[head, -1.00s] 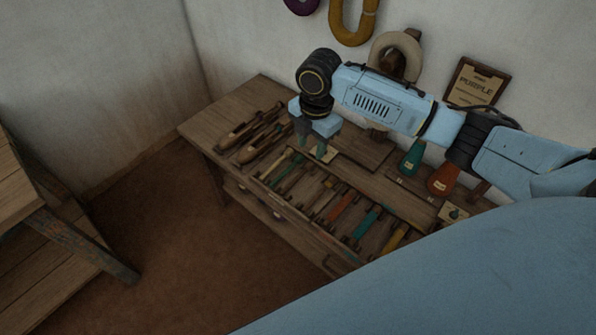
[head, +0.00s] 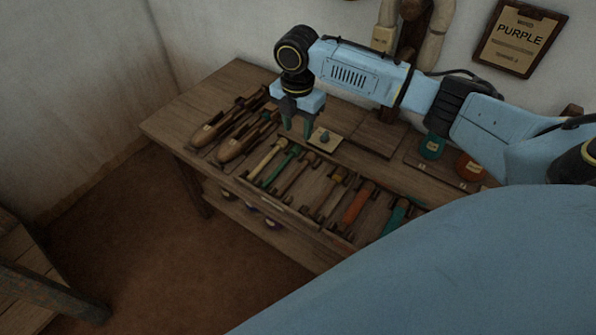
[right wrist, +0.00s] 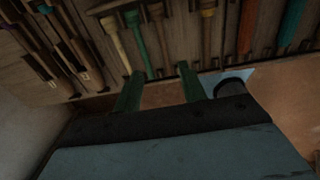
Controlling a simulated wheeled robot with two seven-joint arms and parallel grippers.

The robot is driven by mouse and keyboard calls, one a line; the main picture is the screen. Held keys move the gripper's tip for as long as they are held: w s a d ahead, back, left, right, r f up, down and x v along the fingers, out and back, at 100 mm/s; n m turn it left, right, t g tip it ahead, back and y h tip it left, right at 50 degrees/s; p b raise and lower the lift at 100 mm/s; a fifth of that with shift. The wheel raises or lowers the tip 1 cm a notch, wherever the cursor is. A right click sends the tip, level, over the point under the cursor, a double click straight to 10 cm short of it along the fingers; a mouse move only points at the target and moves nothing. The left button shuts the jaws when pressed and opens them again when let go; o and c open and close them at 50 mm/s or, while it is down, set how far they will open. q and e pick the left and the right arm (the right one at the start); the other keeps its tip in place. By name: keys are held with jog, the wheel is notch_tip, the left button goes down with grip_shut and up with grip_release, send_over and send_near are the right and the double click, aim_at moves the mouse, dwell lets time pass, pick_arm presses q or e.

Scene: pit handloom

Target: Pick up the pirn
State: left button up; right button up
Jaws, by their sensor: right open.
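Several pirns lie side by side in a divided tray on the wooden bench: a cream pirn (head: 265,160), a green pirn (head: 281,166), a brownish pirn (head: 297,174), a tan pirn (head: 328,194), an orange pirn (head: 356,203) and a teal pirn (head: 394,216). I cannot tell which one is meant. My right gripper (head: 296,130) is open and empty, pointing down above the back of the tray near the green pirn. My left gripper is out of view.
Two wooden shuttles (head: 238,143) lie left of the tray on the bench (head: 172,122). A small plate with a knob (head: 324,139) is behind the tray. Green (head: 432,147) and orange-brown (head: 470,168) objects stand at right. A wall board (head: 517,42) reads "PURPLE".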

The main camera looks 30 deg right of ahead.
notch_tip(320, 180, down, 2)
jog(key=b, duration=0.3)
send_over(300, 167)
jog(key=f, duration=0.7)
jog(key=shift+w+a+f, duration=0.2)
jog(key=shift+a+f, duration=0.1)
jog(key=shift+s+d+f+b, duration=0.1)
jog(key=shift+f+b, duration=0.45)
jog(key=shift+f, duration=0.25)
jog(key=f, duration=0.1)
jog(key=f+b, duration=0.1)
jog(key=f, duration=0.1)
jog(key=shift+s+d+f+b, duration=0.1)
jog(key=shift+d+f+b, duration=0.1)
jog(key=shift+f+b, duration=0.1)
jog(key=shift+f, duration=0.3)
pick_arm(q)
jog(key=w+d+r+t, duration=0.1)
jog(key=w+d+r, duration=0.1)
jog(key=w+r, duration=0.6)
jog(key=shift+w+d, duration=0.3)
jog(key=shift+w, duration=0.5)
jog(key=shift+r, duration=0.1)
pick_arm(e)
jog(key=shift+c, duration=0.3)
grip_shut()
